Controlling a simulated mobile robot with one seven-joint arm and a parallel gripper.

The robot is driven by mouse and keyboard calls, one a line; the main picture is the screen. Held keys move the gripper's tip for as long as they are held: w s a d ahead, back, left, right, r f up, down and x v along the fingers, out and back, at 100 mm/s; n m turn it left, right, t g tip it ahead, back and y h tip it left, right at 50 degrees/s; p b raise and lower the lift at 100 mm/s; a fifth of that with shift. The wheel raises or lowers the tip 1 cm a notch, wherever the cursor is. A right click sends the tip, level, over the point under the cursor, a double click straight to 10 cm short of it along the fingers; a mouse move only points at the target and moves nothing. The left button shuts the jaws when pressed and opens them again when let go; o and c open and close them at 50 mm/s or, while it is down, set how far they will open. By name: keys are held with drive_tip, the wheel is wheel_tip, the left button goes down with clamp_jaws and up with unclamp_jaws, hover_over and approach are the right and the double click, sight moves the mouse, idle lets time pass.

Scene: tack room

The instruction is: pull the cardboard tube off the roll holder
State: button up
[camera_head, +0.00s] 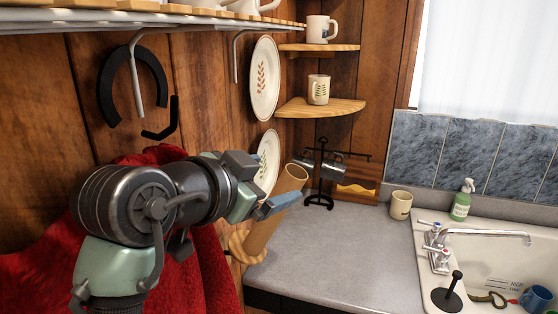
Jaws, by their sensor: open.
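The cardboard tube (275,215) is a plain tan cylinder leaning up to the right, with its open end at the top. Its lower end meets a round wooden base (240,247) that looks like the roll holder, at the counter's left end. My gripper (283,201) comes from the left, its blue-grey fingers across the upper part of the tube and hiding some of it. The jaws are open. I cannot tell whether the fingers touch the tube or whether it lies between them.
A black mug rack (320,175) with metal cups stands behind the tube. Plates (265,80) hang on the wood wall. A beige mug (401,205), green soap bottle (461,203) and sink (500,265) are right. Red cloth (215,270) hangs by my arm. The grey counter (335,250) is clear in front.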

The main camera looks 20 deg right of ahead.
sight(300, 173)
drive_tip(key=p+x, duration=0.4)
drive_tip(key=x, duration=0.7)
drive_tip(key=shift+d, duration=0.25)
drive_tip(key=shift+w+d+f+p, duration=0.2)
drive_tip(key=shift+w+d+p, duration=0.1)
drive_tip(key=shift+w, duration=0.1)
drive_tip(key=c, duration=1.4)
drive_tip(key=s+d+r+p, duration=0.2)
drive_tip(key=d+r+p, duration=0.1)
drive_tip(key=r+p, duration=0.3)
drive_tip(key=s+d+r+p, duration=0.2)
drive_tip(key=r+p, duration=0.4)
drive_tip(key=r, duration=0.5)
drive_tip(key=shift+s+d, duration=0.3)
drive_tip(key=shift+d, duration=0.55)
drive_tip(key=shift+r, duration=0.1)
